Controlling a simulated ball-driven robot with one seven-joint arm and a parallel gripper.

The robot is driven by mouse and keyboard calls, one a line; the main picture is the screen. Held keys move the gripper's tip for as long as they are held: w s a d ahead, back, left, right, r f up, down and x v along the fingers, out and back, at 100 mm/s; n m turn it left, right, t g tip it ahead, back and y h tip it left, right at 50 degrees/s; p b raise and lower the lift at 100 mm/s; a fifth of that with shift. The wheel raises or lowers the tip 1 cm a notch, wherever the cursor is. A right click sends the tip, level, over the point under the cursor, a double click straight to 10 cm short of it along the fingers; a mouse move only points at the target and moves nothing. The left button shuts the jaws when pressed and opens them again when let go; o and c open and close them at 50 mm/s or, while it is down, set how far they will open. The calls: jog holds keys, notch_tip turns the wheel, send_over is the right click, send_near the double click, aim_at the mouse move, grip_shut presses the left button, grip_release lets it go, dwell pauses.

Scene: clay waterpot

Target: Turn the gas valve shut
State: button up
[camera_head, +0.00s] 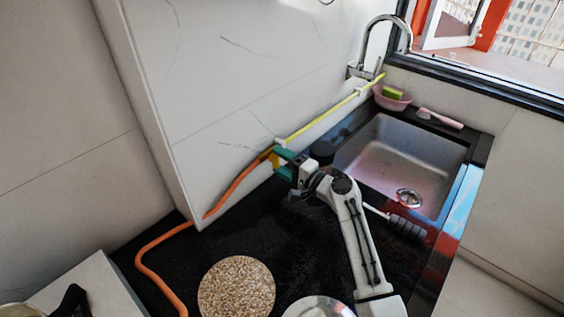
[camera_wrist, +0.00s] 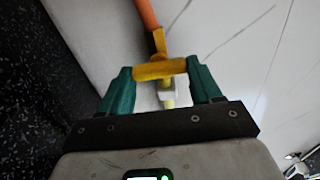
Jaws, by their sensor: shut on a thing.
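The gas valve's yellow handle (camera_wrist: 160,70) sits where the orange hose (camera_wrist: 147,14) meets the yellow pipe (camera_wrist: 168,103) on the wall. In the wrist view the handle lies crosswise to the line of hose and pipe. My gripper (camera_wrist: 158,78) is shut on the handle, one green finger at each end of it. In the head view my gripper (camera_head: 280,162) is at the wall, just left of the sink, with the yellow valve (camera_head: 274,158) at its fingertips. The fingers and arm partly cover the valve there.
The sink (camera_head: 400,165) is at the right, with a tap (camera_head: 365,45) behind it. A pink dish (camera_head: 391,101) and a pink-handled brush (camera_head: 440,119) are on its back edge. A round speckled board (camera_head: 236,290) lies on the dark counter (camera_head: 175,255). A grey-handled tool (camera_head: 407,226) lies near the sink.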

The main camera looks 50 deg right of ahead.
jog(key=o, duration=1)
jog(key=shift+a+r, duration=0.25)
jog(key=shift+a, duration=0.2)
jog(key=shift+o, duration=0.3)
jog(key=shift+d+f, duration=0.15)
jog(key=shift+d, duration=0.15)
jog(key=s+b, duration=0.1)
jog(key=s, duration=1)
jog(key=shift+b, duration=0.35)
